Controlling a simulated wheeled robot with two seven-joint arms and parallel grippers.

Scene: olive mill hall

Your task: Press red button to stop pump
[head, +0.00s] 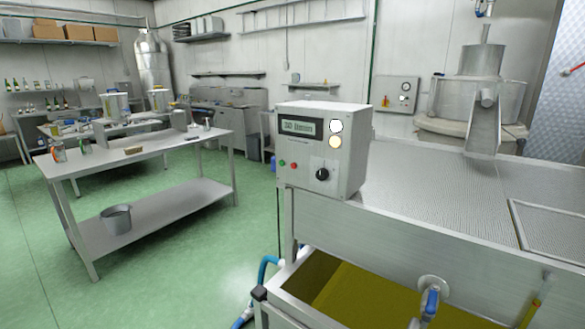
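A light grey control box (352,180) stands at the corner of the steel machine, in the middle of the head view. Nothing touches the box. Neither of my grippers shows in the view. Whether the pump is running cannot be told.
The steel machine (440,190) with a perforated top fills the right. Below it is an open tank (300,294) of yellow-green liquid, with a blue-handled valve (430,300) in front. A steel table (165,150) stands at the left. Green floor (190,270) between them is free.

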